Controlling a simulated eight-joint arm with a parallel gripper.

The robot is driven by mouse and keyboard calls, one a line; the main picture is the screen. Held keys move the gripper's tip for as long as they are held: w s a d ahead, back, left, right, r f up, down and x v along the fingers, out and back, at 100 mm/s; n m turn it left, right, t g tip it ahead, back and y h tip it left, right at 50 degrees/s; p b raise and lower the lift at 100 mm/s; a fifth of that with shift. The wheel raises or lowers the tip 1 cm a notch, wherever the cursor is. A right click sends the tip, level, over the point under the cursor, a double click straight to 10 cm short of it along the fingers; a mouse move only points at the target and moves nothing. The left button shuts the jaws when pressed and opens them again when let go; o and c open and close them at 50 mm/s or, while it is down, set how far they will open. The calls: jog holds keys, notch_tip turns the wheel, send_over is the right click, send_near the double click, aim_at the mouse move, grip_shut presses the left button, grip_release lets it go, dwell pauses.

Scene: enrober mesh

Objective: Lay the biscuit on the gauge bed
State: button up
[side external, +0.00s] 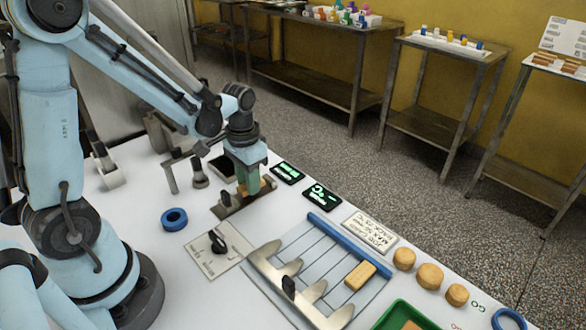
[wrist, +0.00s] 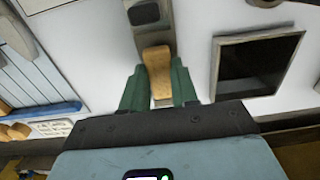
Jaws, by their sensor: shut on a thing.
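My gripper (side external: 250,176) has green fingers and is shut on a tan oblong biscuit (wrist: 158,70); the gripper also shows in the wrist view (wrist: 159,88). In the side view a sliver of this biscuit (side external: 264,186) shows beside the fingers. The biscuit is over or on a narrow metal strip with a black knob, which looks like the gauge bed (side external: 226,212); the strip also shows in the wrist view (wrist: 153,36). I cannot tell whether the biscuit touches it. The fingers hide part of the strip.
A wire mesh with a toothed metal comb (side external: 262,270) lies in front, bearing another oblong biscuit (side external: 360,275). Several round biscuits (side external: 430,275) and a green tray (side external: 400,312) are at right. A blue ring (side external: 174,219), a dial plate (side external: 208,256) and two dark displays (side external: 322,196) are nearby.

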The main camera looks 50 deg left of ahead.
jog(key=shift+f, duration=0.55)
jog(key=shift+f, duration=0.1)
jog(key=o, duration=0.8)
notch_tip(320, 180, up, 12)
jog(key=s+d+r+t, duration=0.1)
jog(key=s+d+t, duration=0.3)
jog(key=d+t, duration=0.2)
jog(key=shift+d+r+t, duration=0.15)
jog(key=shift+d+t, duration=0.1)
jog(key=shift+t, duration=0.35)
